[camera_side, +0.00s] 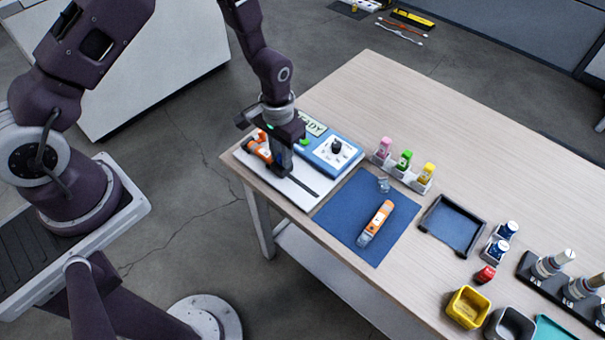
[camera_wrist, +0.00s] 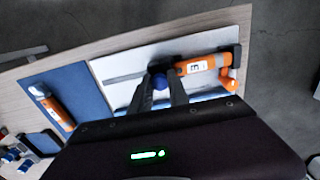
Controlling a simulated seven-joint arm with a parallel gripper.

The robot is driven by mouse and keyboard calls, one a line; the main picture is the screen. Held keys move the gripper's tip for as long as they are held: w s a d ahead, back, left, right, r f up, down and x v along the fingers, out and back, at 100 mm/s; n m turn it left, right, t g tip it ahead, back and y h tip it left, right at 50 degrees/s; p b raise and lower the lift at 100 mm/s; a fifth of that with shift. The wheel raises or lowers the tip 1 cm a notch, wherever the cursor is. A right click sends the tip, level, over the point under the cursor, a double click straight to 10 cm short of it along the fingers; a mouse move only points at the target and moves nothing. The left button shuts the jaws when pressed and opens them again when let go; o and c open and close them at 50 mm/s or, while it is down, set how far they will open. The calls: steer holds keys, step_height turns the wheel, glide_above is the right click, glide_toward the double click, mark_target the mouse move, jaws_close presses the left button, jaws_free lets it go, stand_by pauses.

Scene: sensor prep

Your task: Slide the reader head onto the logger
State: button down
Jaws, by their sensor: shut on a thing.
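My gripper (camera_side: 280,166) is over the white base plate (camera_side: 302,197) at the near left corner of the table. Its fingers, also in the wrist view (camera_wrist: 163,90), are closed around a small blue part, apparently the reader head (camera_wrist: 160,82); the fingers hide much of it. An orange and white logger (camera_wrist: 205,65) lies on the plate in dark holders, in line with a thin grey rail (camera_wrist: 125,77). The held part is close to the logger's rail-side end; I cannot tell whether they touch. In the side view the logger (camera_side: 258,150) is partly hidden by my gripper.
A blue box with a black knob (camera_side: 336,146) and a READY sign (camera_side: 312,124) stand behind. A second orange device (camera_side: 376,222) and a clear cap (camera_side: 384,184) lie on the blue mat (camera_side: 345,207). Capped bottles, a dark tray (camera_side: 425,227) and bins stand right.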

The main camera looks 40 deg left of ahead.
steer(key=c, duration=1.3)
jaws_free()
steer(key=shift+r, duration=3.55)
steer(key=s+a+r+t, duration=0.15)
steer(key=s+r, duration=0.25)
steer(key=r, duration=0.7)
steer(key=s+r+t, duration=0.2)
steer(key=s+r, duration=0.2)
steer(key=r, duration=0.6)
steer(key=s+r, duration=0.2)
steer(key=s, duration=0.2)
steer(key=s+r+t, duration=0.1)
steer(key=s+r, duration=0.1)
steer(key=s, duration=0.3)
steer(key=s+r+t, duration=0.1)
steer(key=s+r, duration=0.1)
steer(key=s, duration=0.3)
steer(key=shift+a, duration=0.4)
